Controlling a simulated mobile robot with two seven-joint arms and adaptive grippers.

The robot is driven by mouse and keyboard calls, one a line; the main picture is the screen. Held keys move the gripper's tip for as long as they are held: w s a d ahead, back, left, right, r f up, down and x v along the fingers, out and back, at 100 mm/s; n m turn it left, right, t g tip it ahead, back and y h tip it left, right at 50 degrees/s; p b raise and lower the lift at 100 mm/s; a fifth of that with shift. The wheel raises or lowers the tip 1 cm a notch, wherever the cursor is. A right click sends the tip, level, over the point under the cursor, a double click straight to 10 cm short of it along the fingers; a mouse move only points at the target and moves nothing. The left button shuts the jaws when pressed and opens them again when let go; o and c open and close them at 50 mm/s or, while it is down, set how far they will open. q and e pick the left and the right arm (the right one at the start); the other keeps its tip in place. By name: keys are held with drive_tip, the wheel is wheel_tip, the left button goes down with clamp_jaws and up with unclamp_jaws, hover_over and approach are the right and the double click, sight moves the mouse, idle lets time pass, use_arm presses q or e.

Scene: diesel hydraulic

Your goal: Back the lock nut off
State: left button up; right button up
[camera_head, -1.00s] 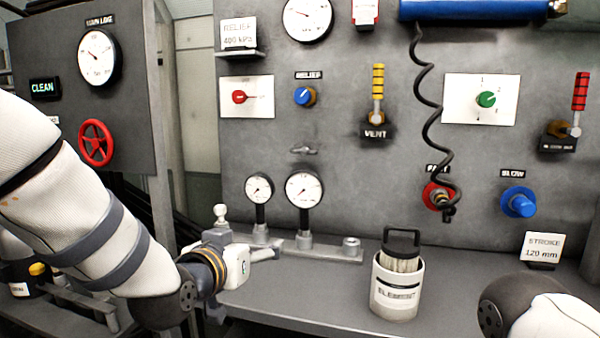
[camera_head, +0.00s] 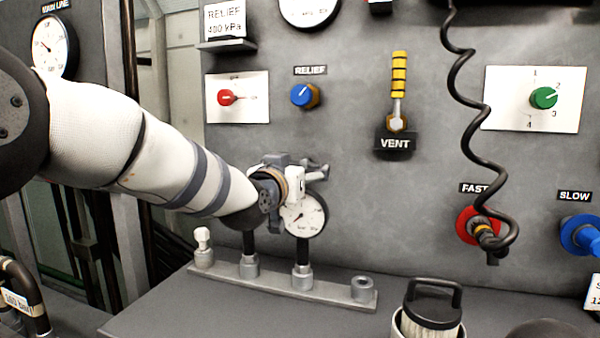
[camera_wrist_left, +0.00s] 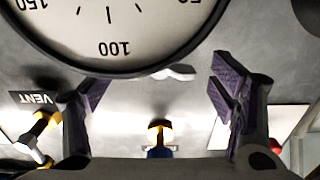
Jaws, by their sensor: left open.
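My left gripper (camera_head: 306,172) is in front of the panel, below the blue RELIEF knob (camera_head: 302,95). In the left wrist view its two purple-padded fingers (camera_wrist_left: 164,88) stand wide apart with nothing between them touching the pads. That view is upside down. A small pale wing-shaped metal piece (camera_wrist_left: 178,72) on the panel shows between the fingers, partly behind the gauge rim. The RELIEF knob (camera_wrist_left: 160,152) with its brass-coloured collar (camera_wrist_left: 160,131) shows beyond it. No part is labelled as the lock nut, so I cannot tell which it is. My right gripper is out of view.
A large gauge (camera_wrist_left: 112,25) lies close to the left fingers; in the head view a gauge (camera_head: 303,218) stands just under the gripper on a manifold (camera_head: 325,291). The VENT lever (camera_head: 398,95) and hanging coiled hose (camera_head: 465,130) are to the right.

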use_arm(q)
drive_tip(key=shift+w+d+r, duration=0.1)
drive_tip(key=shift+w+r, duration=0.1)
drive_tip(key=shift+w, duration=0.1)
